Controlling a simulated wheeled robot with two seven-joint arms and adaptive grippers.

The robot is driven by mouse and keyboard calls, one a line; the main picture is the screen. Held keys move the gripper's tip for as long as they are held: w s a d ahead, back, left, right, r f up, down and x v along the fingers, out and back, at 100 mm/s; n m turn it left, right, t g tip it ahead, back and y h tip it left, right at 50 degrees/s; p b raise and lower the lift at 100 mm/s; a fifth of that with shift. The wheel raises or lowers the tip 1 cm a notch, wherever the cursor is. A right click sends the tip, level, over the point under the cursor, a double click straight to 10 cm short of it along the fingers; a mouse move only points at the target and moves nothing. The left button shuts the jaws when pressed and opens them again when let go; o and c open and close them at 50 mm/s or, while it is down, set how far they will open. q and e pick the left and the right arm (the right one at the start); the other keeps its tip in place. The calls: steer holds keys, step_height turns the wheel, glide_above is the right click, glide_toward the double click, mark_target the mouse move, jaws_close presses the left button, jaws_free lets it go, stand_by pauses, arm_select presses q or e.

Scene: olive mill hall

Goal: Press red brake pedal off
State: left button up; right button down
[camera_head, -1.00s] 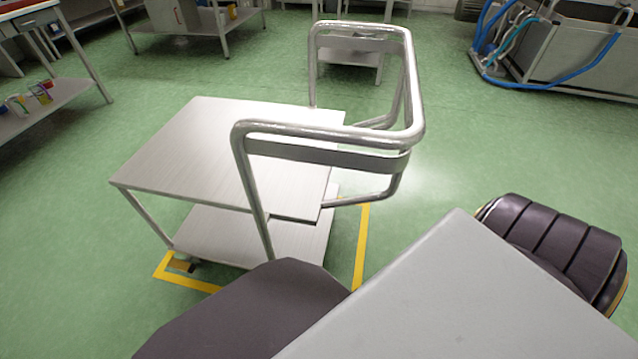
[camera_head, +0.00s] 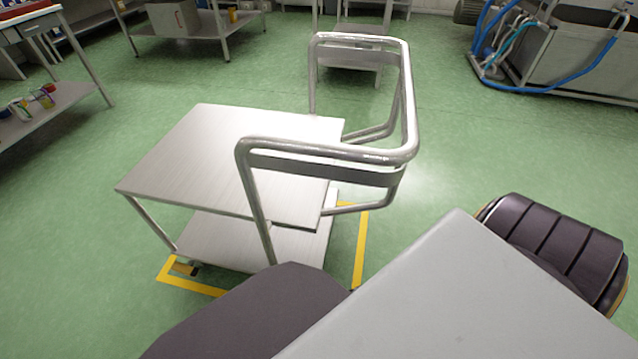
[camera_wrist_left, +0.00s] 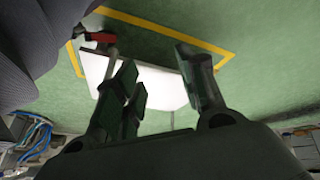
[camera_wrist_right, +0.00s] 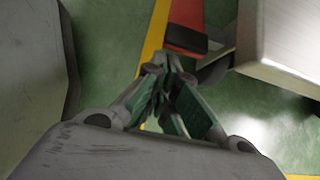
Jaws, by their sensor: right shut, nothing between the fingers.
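The red brake pedal (camera_wrist_right: 187,14) shows at the top of the right wrist view, with a dark end, beside the cart's pale deck (camera_wrist_right: 262,62). My right gripper (camera_wrist_right: 166,70) is shut and empty, its tips just below and left of the pedal's end; I cannot tell whether they touch. The red pedal also shows in the left wrist view (camera_wrist_left: 101,37), at the cart's edge. My left gripper (camera_wrist_left: 165,75) is open and empty, its fingers apart in front of the cart. In the head view the cart (camera_head: 225,155) stands on the floor; the pedal and both grippers are hidden there.
Yellow floor tape (camera_head: 361,245) frames the cart. Its tubular metal handle (camera_head: 330,150) rises on the near side. A shelf with colourful items (camera_head: 40,110) is at left, and a grey tank with blue hoses (camera_head: 575,55) at far right. Green floor between is free.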

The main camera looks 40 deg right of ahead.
arm_select(q)
steer(key=shift+p+v, duration=0.3)
steer(key=shift+v, duration=0.45)
arm_select(e)
steer(key=shift+w+r, duration=0.1)
steer(key=shift+r, duration=0.3)
arm_select(q)
steer(key=shift+r, duration=0.1)
steer(key=shift+w+r, duration=0.25)
arm_select(e)
steer(key=shift+w+a+r, duration=0.15)
steer(key=shift+w+a, duration=0.05)
